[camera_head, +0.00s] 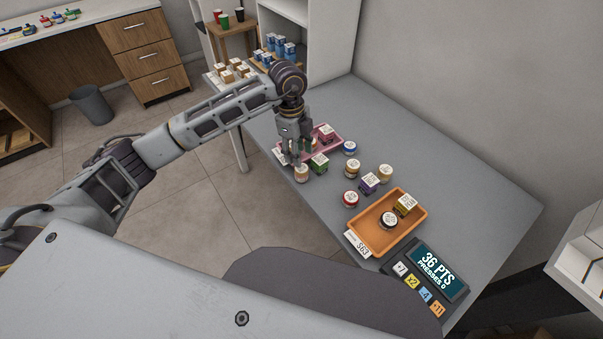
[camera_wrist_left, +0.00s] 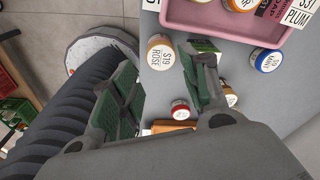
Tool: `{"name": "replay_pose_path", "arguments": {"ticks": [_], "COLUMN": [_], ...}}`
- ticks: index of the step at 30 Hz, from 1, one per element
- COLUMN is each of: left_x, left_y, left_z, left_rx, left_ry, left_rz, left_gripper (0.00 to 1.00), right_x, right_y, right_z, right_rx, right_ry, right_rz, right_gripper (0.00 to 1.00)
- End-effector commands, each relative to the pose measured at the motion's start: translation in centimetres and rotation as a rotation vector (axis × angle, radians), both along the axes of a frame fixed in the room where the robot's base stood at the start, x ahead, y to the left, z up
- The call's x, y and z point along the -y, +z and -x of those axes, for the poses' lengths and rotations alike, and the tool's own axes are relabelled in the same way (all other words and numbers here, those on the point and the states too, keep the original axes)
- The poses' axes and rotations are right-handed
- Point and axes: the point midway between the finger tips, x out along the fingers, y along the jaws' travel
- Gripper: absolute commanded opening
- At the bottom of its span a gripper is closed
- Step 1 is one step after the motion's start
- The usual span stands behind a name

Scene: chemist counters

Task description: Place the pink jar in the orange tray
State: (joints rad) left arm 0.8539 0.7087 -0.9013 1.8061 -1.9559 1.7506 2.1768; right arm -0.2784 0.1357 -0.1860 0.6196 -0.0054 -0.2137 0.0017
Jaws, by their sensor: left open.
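A pink jar (camera_head: 326,134) with a label on top stands in the pink tray (camera_head: 338,146) at the far left end of the grey counter. The pink tray also shows at the top of the left wrist view (camera_wrist_left: 215,22). My left gripper (camera_head: 291,160) is open and points down beside the pink tray's near left edge. A white-lidded amber jar marked ROSE (camera_wrist_left: 161,55) shows between its fingers below. My right gripper is not in view.
A green jar (camera_head: 319,163) stands close to the left gripper. Blue (camera_head: 350,148), red (camera_head: 351,199), purple (camera_head: 369,183) and amber jars stand between the trays. A score keypad (camera_head: 427,275) is beside the orange tray. The counter's right side is clear.

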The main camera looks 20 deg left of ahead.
Motion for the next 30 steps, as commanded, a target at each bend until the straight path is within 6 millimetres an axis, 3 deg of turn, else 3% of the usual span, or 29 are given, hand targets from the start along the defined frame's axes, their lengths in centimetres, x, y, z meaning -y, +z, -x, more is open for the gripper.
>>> {"name": "replay_pose_path", "arguments": {"ticks": [7, 22, 30], "left_x": [0.3, 0.4, 0.7], "left_y": [-2.6, -3.2, -5.4], "left_z": [0.1, 0.1, 0.1], "left_rx": [-0.001, -0.001, -0.002], "left_ry": [-0.001, -0.001, 0.001], "left_rz": [0.000, 0.000, 0.000], "left_gripper": [0.45, 0.45, 0.45], "right_x": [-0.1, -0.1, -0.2], "right_y": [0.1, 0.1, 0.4], "right_z": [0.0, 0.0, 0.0], "right_rx": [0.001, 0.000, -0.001], "right_ry": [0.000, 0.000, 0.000], "right_rz": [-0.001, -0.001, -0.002], "right_gripper": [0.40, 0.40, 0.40]}}
